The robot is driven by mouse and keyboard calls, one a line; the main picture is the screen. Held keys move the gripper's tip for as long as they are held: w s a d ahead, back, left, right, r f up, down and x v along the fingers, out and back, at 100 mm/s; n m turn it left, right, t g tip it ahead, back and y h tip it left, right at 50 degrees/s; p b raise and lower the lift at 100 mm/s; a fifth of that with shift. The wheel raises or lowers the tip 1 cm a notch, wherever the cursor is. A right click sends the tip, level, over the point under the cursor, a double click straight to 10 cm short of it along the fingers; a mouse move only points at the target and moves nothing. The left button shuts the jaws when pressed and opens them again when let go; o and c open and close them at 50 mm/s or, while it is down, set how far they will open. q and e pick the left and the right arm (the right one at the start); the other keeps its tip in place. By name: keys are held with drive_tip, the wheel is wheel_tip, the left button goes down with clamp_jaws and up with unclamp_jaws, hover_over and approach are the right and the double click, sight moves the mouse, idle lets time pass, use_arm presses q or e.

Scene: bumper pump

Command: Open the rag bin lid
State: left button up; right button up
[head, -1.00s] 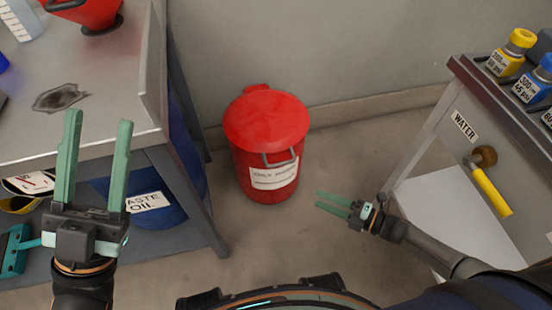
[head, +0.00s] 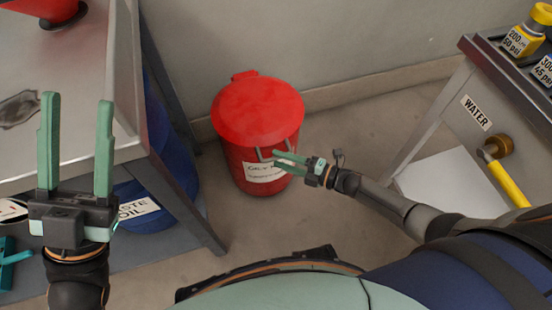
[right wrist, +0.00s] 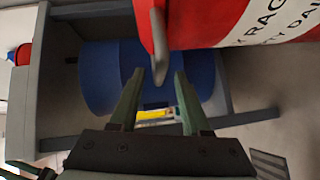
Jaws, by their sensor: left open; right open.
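The red rag bin (head: 240,165) stands on the floor against the back wall, its round red lid (head: 258,108) closed. A small grey handle (head: 265,157) sticks out at the front of the bin below the lid. My right gripper (head: 277,158) is open at the bin's front, its fingertips close to the handle. In the right wrist view the bin (right wrist: 215,20) fills the top and the handle (right wrist: 159,45) hangs just beyond the open fingertips (right wrist: 157,75); contact cannot be told. My left gripper (head: 77,98) is open and empty over the left bench, away from the bin.
A metal bench (head: 85,135) stands left of the bin, with a blue waste oil drum (head: 155,200) under it. A cart with a WATER label (head: 476,113) stands at the right. Bare floor (head: 345,135) lies between bin and cart.

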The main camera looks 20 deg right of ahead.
drive_tip(key=shift+x, duration=1.1)
clamp_jaws()
idle(0.7)
